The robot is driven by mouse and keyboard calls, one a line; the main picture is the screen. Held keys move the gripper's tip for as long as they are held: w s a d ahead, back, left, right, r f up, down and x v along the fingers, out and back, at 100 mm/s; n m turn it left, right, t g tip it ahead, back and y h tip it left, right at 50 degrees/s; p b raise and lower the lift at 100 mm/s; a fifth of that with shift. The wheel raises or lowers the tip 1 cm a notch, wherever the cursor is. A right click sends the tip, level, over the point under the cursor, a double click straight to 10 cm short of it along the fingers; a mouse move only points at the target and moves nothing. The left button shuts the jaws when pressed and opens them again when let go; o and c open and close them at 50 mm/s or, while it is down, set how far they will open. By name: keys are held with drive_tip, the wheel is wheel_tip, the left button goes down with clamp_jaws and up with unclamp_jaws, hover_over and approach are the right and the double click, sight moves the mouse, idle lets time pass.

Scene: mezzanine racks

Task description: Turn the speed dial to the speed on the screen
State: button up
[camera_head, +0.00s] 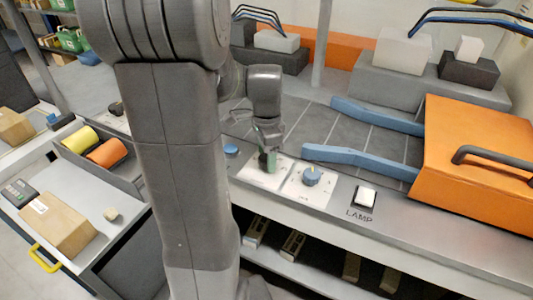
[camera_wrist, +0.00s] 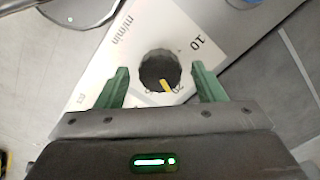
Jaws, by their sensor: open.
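The speed dial (camera_wrist: 158,70) is a dark round knob with a yellow pointer mark in the wrist view. It sits on a white plate (camera_wrist: 123,52) printed "m/min" and "10", with another number, apparently 20, partly hidden below the knob. The yellow mark points down and slightly right, near that number. My gripper (camera_wrist: 161,88) is open, its green fingers on either side of the dial, with visible gaps. In the head view my gripper (camera_head: 267,160) is over the left white plate (camera_head: 256,180) and hides the dial. I see no screen with a readable speed.
A blue knob (camera_head: 312,175) on its own plate is close to the right of my gripper. A white LAMP switch (camera_head: 366,196) is farther right. Blue rails (camera_head: 355,159) and an orange housing (camera_head: 478,160) stand behind and right. A keypad device (camera_head: 18,192) lies at the left.

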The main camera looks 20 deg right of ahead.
drive_tip(key=c, duration=1)
drive_tip(key=shift+o, duration=0.2)
drive_tip(key=shift+r+n, duration=0.1)
drive_tip(key=shift+n, duration=0.2)
drive_tip(key=n+p, duration=0.1)
drive_tip(key=n, duration=0.2)
drive_tip(key=shift+n, duration=0.4)
drive_tip(key=n+p, duration=0.1)
drive_tip(key=n, duration=0.3)
drive_tip(key=shift+n, duration=0.3)
drive_tip(key=o, duration=1)
drive_tip(key=shift+c, duration=0.2)
